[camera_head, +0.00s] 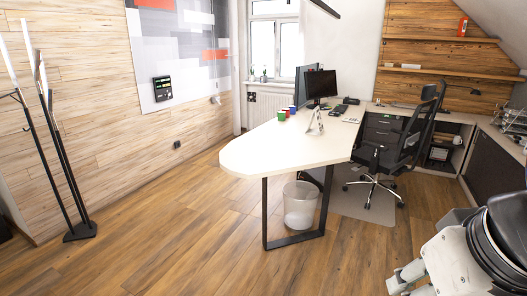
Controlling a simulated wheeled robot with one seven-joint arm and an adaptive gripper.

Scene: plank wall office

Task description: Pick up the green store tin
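The green tin (281,115) stands upright on the white desk (250,152), small in the view, near the desk's left edge towards the window. A red tin (292,110) stands close behind it to the right, with a bit of blue beside it. My arm shows large at the lower right, and pale finger-like parts of my gripper (404,277) show at the bottom edge. My gripper is far from the green tin, on the near right side of the desk. Whether its fingers are open or shut is not clear.
A white bin (300,204) stands under the desk beside the black leg frame (266,215). An office chair (395,150) is on the right. A monitor (320,85) stands behind the tins. A coat stand (72,190) is at the left. The wooden floor (185,235) in front is free.

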